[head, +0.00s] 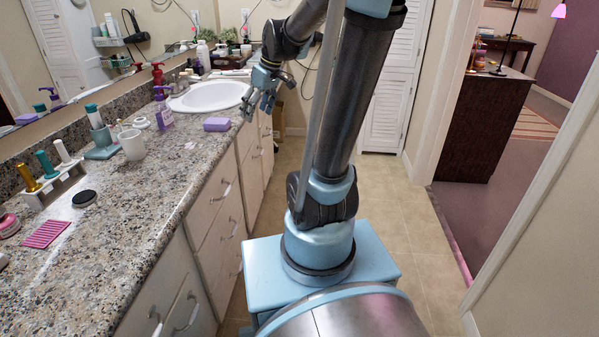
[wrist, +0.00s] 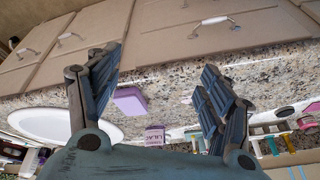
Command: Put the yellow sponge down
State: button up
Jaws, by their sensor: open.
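My gripper (head: 258,107) is open, with nothing between its fingers, beside the counter's front edge near the sink. Its spread fingers also show in the wrist view (wrist: 160,75). A purple block (head: 216,124), perhaps a sponge, lies flat on the granite counter (head: 165,185) near the front edge, in front of the sink. It is apart from the gripper and also shows in the wrist view (wrist: 130,100), beyond the left finger. No yellow sponge is seen in either view.
The white sink (head: 208,97) is behind the block. A purple pump bottle (head: 162,112), a white cup (head: 132,145) and a holder with coloured handles (head: 50,190) stand along the counter. A pink ridged item (head: 46,234) lies nearer. Bare granite lies along the front edge.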

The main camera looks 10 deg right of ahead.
jog(key=s+d+f+m+h, duration=0.1)
jog(key=s+d+f+m, duration=0.1)
jog(key=s, duration=0.5)
jog(key=s+d+f+m+h, duration=0.1)
jog(key=s+d+f+m, duration=0.2)
jog(key=s+f, duration=0.3)
jog(key=s+d+f+m+h, duration=0.1)
jog(key=s+d+f+m, duration=0.2)
jog(key=s, duration=0.5)
jog(key=shift+s+d+f, duration=0.4)
jog(key=shift+d+f, duration=0.2)
jog(key=shift+d, duration=0.1)
jog(key=shift+w+f, duration=0.2)
jog(key=shift+w, duration=0.25)
jog(key=shift+o, duration=0.6)
